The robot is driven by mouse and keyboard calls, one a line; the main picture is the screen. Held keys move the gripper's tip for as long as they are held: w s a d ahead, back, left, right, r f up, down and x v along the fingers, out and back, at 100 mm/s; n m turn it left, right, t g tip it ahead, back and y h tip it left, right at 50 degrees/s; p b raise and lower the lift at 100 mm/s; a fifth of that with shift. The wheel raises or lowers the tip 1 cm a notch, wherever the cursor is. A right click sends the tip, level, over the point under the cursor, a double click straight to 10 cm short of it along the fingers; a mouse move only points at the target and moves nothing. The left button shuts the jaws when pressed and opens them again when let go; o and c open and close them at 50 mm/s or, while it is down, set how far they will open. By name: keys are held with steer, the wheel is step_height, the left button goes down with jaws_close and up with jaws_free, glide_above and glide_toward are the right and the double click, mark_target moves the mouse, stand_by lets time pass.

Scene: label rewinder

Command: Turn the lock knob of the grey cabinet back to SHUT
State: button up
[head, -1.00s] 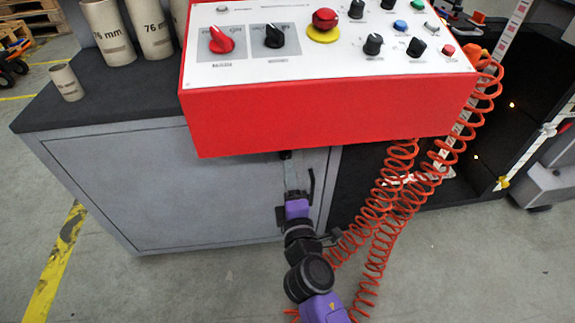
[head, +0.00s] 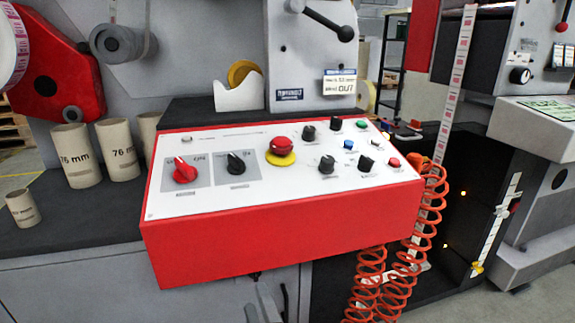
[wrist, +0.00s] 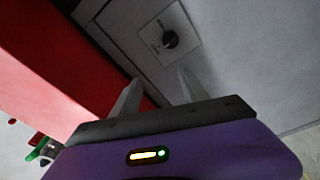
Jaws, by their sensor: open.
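The lock knob (wrist: 169,40) is small, round and black on a square light plate (wrist: 167,33) on the grey cabinet (wrist: 245,60). Small markings beside it are too blurred to read, and I cannot tell which way the knob points. My gripper (wrist: 158,92) is open and empty, its two fingers reaching toward the plate, apart from the knob. In the head view the grey cabinet (head: 85,287) stands under the red control box, and my gripper (head: 268,298) shows only partly at the bottom edge, in front of the door.
The red control box (head: 290,235) overhangs the cabinet front close above my gripper, with its own knobs and a red emergency button (head: 281,146). Coiled orange cables (head: 366,285) hang to the right. Cardboard cores (head: 77,156) stand on the dark top at left.

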steer(key=s+d+m+g+h, duration=0.1)
steer(key=s+d+m+h, duration=0.1)
steer(key=s+d+m, duration=0.9)
steer(key=s+d+m+g+h, duration=0.1)
steer(key=s+d+h, duration=0.2)
steer(key=s+d, duration=0.85)
steer(key=s+d+m+g+h, duration=0.15)
steer(key=s+d+m, duration=0.35)
steer(key=s, duration=1.3)
step_height(320, 180, up, 31)
steer(key=a+p, duration=0.1)
steer(key=p, duration=3)
steer(key=shift+m, duration=0.3)
steer(key=shift+w+t, duration=0.1)
steer(key=shift+t, duration=0.15)
